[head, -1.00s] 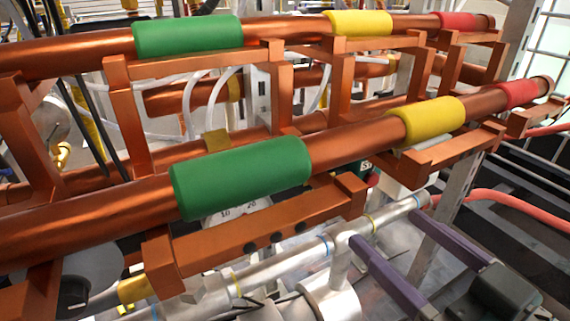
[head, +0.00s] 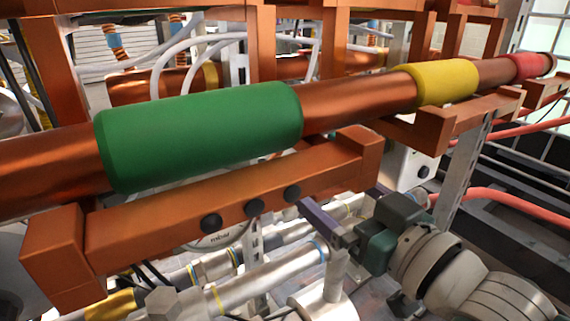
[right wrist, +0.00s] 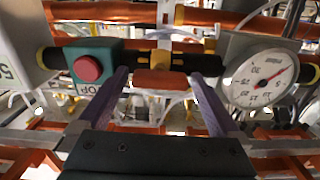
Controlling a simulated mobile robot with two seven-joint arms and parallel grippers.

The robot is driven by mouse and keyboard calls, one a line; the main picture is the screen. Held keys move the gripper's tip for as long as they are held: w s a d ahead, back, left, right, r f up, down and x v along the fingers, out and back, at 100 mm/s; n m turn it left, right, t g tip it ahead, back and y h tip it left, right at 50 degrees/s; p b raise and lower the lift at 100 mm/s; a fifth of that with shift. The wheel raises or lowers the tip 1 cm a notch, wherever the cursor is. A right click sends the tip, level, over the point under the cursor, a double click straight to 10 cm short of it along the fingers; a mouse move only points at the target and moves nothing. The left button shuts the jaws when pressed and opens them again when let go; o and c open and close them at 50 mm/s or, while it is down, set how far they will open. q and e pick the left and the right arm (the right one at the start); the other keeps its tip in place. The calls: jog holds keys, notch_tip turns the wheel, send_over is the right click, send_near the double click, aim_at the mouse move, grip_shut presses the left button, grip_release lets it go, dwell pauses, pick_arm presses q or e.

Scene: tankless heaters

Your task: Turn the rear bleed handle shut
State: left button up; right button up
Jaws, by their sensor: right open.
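In the right wrist view, an orange-brown block (right wrist: 160,80) sits on a dark horizontal bar beneath a yellow fitting. It may be the bleed handle, but I cannot tell for sure, nor whether it is the rear one. My right gripper (right wrist: 159,75) is open, its two purple fingers on either side of this block in the picture. I see no clear contact, and the depth is hard to judge. In the head view my right gripper (head: 338,198) is below the copper rail, right of its middle, and its fingertips are partly hidden. My left gripper is not in view.
A copper pipe with green (head: 200,135), yellow (head: 446,82) and red (head: 530,67) sleeves crosses above my right gripper. A copper bracket (head: 140,235) runs below it. A green box with a red button (right wrist: 88,68) and a round gauge (right wrist: 259,82) flank the block.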

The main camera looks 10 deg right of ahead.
jog(key=shift+c, duration=0.2)
jog(key=c, duration=1.2)
